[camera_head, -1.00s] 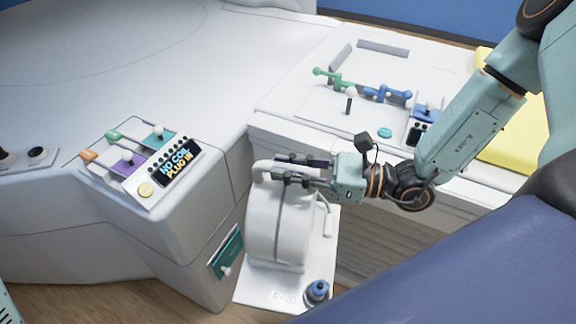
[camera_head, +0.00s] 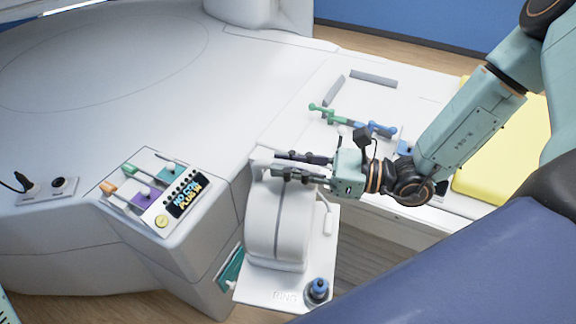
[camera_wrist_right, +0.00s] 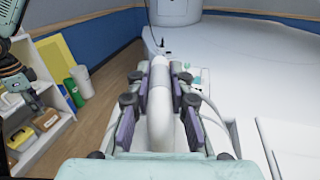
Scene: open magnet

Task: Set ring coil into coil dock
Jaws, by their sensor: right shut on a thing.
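The ring coil (camera_head: 278,225) is a white, thick rounded body on a white plate (camera_head: 262,290) with faint lettering that looks like RING. My right gripper (camera_head: 274,166) is shut on the white handle at the coil's top. In the right wrist view the handle (camera_wrist_right: 160,108) runs between the two fingers (camera_wrist_right: 160,118). On the white table, grey corner strips (camera_head: 373,78) stand near green and blue levers (camera_head: 325,113). This may be the coil dock; I cannot tell for sure. My left gripper is not visible.
A console (camera_head: 155,195) with coloured sliders and a small display stands left of the coil. A black plug (camera_head: 24,183) sits at the far left. A blue-topped piece (camera_head: 317,290) stands on the plate's corner. A yellow pad (camera_head: 505,155) lies on the right.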

